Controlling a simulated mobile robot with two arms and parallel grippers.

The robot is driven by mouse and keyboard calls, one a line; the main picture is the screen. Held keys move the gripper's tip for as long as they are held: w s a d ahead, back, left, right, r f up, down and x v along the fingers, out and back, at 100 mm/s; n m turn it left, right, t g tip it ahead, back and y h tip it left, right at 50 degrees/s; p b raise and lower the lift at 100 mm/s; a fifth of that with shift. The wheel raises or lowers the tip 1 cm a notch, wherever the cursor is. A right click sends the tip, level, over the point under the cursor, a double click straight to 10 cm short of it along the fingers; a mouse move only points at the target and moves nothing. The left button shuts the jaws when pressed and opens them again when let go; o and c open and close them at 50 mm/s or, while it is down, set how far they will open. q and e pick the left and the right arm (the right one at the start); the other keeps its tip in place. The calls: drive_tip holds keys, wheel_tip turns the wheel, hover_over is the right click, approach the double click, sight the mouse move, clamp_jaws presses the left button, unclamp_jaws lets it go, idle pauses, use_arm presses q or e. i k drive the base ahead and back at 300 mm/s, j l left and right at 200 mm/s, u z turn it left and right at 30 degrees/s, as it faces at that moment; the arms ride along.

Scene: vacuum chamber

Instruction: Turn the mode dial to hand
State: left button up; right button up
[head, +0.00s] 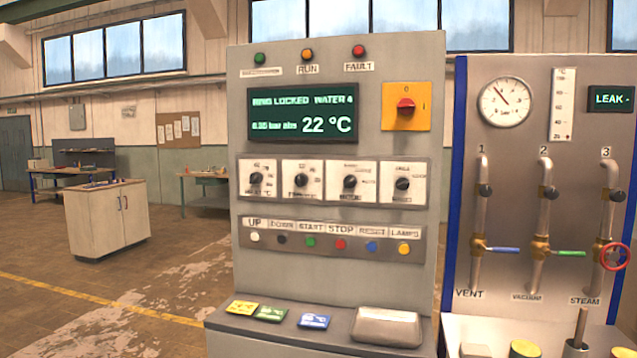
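A grey control cabinet (340,120) stands in front of me. Across its middle is a row of small white dial plates with black knobs: the leftmost dial (256,179), the second dial (301,180), the third dial (350,182) and the rightmost dial (403,184). Their printed labels are too blurred to read surely, so I cannot tell which is the mode dial or where it points. Nothing touches the dials. Neither of my grippers is in view.
Above the dials are a display (303,114) and a red-on-yellow switch (406,106). Below is a button row (340,244), then a ledge with cards (270,313) and a grey box (387,326). A valve panel (520,180) stands right. Floor at left is open.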

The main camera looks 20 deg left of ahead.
sight(349, 181)
drive_tip(key=i+j, duration=0.15)
drive_tip(key=j, duration=0.2)
drive_tip(key=i+j, duration=0.15)
drive_tip(key=j, duration=0.25)
drive_tip(key=i+j, duration=0.2)
drive_tip(key=j, duration=0.15)
drive_tip(key=i+j, duration=0.15)
drive_tip(key=j, duration=0.25)
